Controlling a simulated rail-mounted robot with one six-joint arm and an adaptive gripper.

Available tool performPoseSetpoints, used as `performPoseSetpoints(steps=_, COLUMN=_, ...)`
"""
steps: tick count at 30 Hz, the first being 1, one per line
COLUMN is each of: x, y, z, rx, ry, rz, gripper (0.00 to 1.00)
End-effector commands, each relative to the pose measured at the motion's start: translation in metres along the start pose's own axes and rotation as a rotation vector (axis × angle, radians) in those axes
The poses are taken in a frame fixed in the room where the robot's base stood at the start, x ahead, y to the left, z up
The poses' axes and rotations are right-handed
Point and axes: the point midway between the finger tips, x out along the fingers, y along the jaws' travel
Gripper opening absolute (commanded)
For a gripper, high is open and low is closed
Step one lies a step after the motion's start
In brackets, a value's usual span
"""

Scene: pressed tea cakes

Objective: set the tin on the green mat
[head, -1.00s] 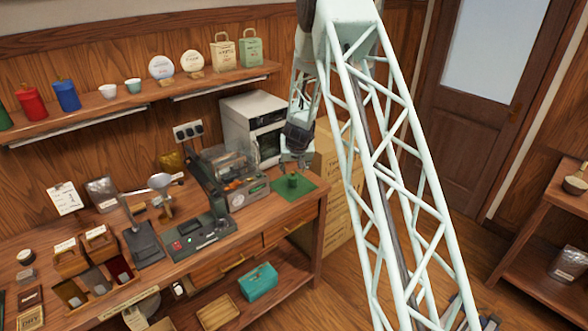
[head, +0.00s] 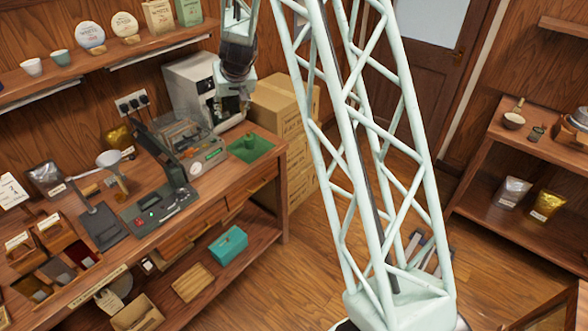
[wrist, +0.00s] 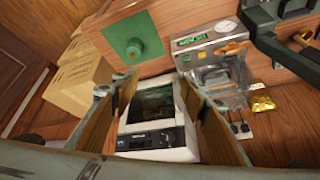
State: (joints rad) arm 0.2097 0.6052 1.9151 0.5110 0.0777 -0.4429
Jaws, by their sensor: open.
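The small green tin (head: 249,142) stands upright on the green mat (head: 263,150) at the right end of the wooden counter. In the wrist view the tin (wrist: 133,49) sits on the mat (wrist: 118,28), with bare mat around it. My gripper (head: 232,108) is open and empty, raised above and apart from the tin, in front of the white oven. The wrist view shows the spread fingers of my gripper (wrist: 152,88) with only the oven beyond between them.
The white oven (head: 192,85) stands at the back of the counter. A grey machine (head: 180,140) is left of the mat, and cardboard boxes (head: 290,110) are stacked beyond the counter's right end. A shelf (head: 100,65) of cups and packets runs along the wall.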

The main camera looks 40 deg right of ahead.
Motion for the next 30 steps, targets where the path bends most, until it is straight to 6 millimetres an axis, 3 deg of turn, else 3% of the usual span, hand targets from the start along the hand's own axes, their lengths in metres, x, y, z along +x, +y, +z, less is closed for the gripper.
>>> performPoseSetpoints(steps=3, x=-0.031, y=-0.013, z=0.001, rx=-0.011, ry=-0.003, rz=-0.017, gripper=0.41)
performPoseSetpoints(steps=17, x=-0.14, y=-0.052, z=0.022, rx=-0.051, ry=-0.029, rz=-0.07, gripper=0.41)
performPoseSetpoints(steps=30, x=-0.238, y=-0.077, z=0.061, rx=-0.092, ry=-0.06, rz=-0.106, gripper=0.41)
